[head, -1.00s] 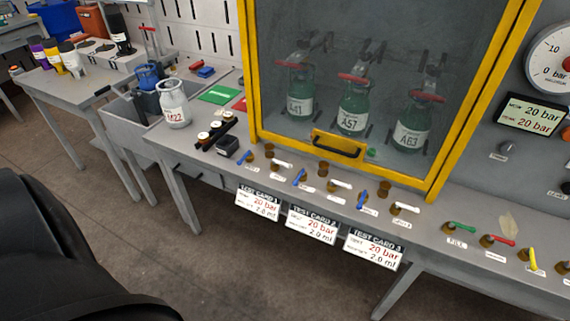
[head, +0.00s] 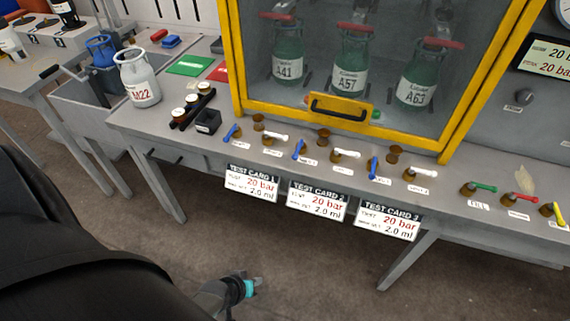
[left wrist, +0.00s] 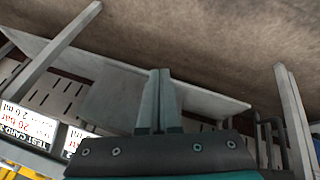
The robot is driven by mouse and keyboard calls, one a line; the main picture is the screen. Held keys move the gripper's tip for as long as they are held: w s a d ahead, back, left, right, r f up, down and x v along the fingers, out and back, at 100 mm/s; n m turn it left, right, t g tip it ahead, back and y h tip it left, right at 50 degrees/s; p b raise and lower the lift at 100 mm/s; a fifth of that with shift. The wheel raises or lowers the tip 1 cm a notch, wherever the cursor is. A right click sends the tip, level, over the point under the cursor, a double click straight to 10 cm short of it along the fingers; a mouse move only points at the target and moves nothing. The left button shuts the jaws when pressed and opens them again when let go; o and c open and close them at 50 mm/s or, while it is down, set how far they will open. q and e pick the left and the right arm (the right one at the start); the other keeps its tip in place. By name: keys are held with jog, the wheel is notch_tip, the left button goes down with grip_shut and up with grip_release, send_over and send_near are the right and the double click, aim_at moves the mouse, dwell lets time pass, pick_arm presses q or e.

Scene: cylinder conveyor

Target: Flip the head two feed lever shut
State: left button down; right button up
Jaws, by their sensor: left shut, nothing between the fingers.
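A row of small valve levers runs along the bench's front strip below the yellow-framed cabinet. The middle pair, below bottle A57, is a blue lever (head: 299,149) and a white lever (head: 345,154). The blue one is angled across the strip, and the white one lies pointing right. Their labels are too small to read, so which is the head two feed lever cannot be told. My left gripper (head: 257,284) is low in front of the bench, well below the levers and touching nothing. Its fingers (left wrist: 159,100) are shut and empty in the left wrist view. My right gripper is out of view.
Other blue levers (head: 233,131) and white levers (head: 420,173) flank the middle pair. Green (head: 482,187), red (head: 519,197) and yellow levers sit further right. Test cards (head: 318,200) hang from the bench edge. The cabinet door (head: 340,112) is closed above. Open floor lies in front.

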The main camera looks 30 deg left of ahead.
aim_at(298, 149)
pick_arm(q)
jog(key=w+a+r+n+t+b, duration=0.4)
jog(key=w+a+r+b, duration=0.1)
jog(key=w, duration=0.4)
jog(key=w+a+r+n+t+b, duration=0.2)
jog(key=w+a+r+t+b, duration=0.1)
jog(key=r, duration=0.6)
jog(key=w+a+r+n+t+b, duration=0.3)
jog(key=w+r+t+b, duration=0.1)
jog(key=r, duration=0.6)
jog(key=shift+w+r+b, duration=0.2)
jog(key=shift+b, duration=0.2)
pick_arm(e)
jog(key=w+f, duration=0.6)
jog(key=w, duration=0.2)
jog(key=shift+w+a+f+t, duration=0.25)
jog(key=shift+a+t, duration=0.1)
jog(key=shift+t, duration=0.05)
pick_arm(q)
jog(key=shift+w+a, duration=0.1)
jog(key=shift+w, duration=0.05)
